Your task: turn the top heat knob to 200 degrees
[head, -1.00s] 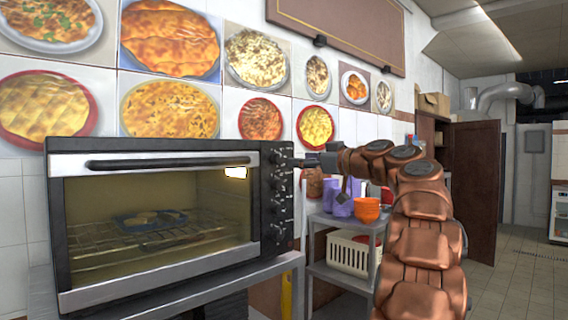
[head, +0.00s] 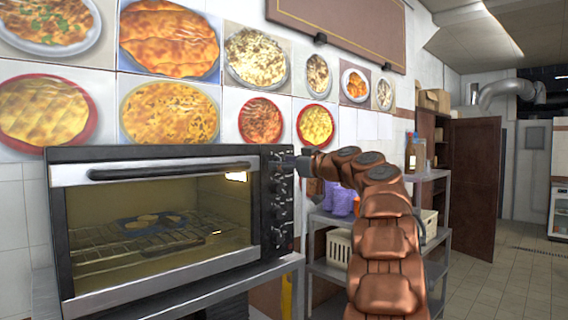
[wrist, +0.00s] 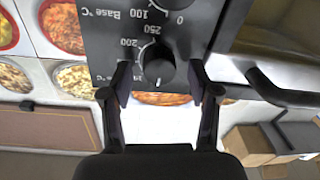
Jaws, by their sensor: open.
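The toaster oven (head: 160,166) stands at the left in the head view, with dark knobs down its right-hand panel. My gripper (head: 288,160) is at the top of that panel. The wrist view looks upside down at the panel, with the dark round top heat knob (wrist: 158,66) and the printed numbers 200 and 250 close by. My gripper (wrist: 158,80) is open, with one finger on each side of the knob. I see no clear contact between fingers and knob. A small pale mark shows on the knob's edge, but its exact setting cannot be read.
A grey shelf rack (head: 330,270) with a white basket (head: 340,248) and purple containers (head: 338,200) stands right of the oven, behind my arm. A tray with food (head: 152,222) lies on the rack inside the oven. The tiled floor at the far right is clear.

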